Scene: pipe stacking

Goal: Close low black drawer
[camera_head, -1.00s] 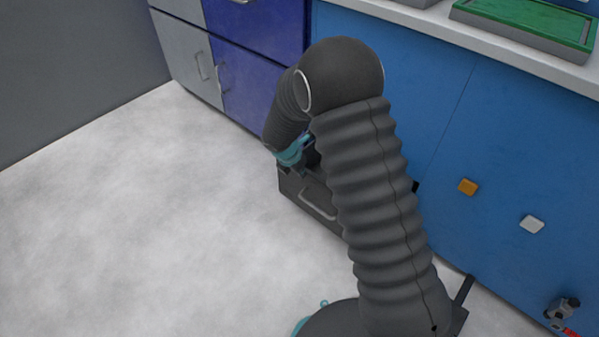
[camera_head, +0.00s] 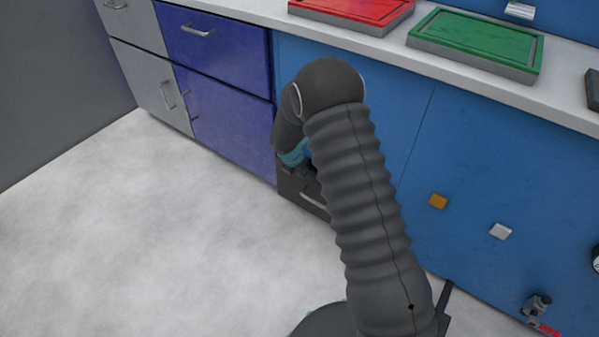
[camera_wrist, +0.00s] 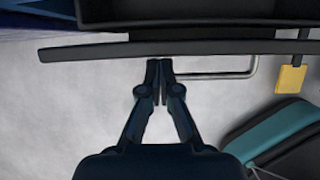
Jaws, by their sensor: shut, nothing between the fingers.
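The low black drawer (camera_head: 287,189) shows under the blue cabinets in the head view, largely hidden behind my arm. In the wrist view its long dark front panel (camera_wrist: 90,50) crosses the top, with part of the dark drawer body behind it, so it still stands out somewhat. Its pale bar handle (camera_wrist: 215,75) lies right of my fingers. My gripper (camera_wrist: 160,64) is shut and empty, with its fingertips at the outer face of the drawer front. I cannot tell whether they touch. In the head view the gripper (camera_head: 297,170) is partly hidden by my arm.
Blue cabinet doors (camera_head: 440,150) with an orange square (camera_head: 438,201) and a white square (camera_head: 500,231) stand to the right. Dark blue drawers (camera_head: 222,45) stand to the left. The counter holds red (camera_head: 350,10) and green (camera_head: 475,40) trays. The pale floor at left is clear.

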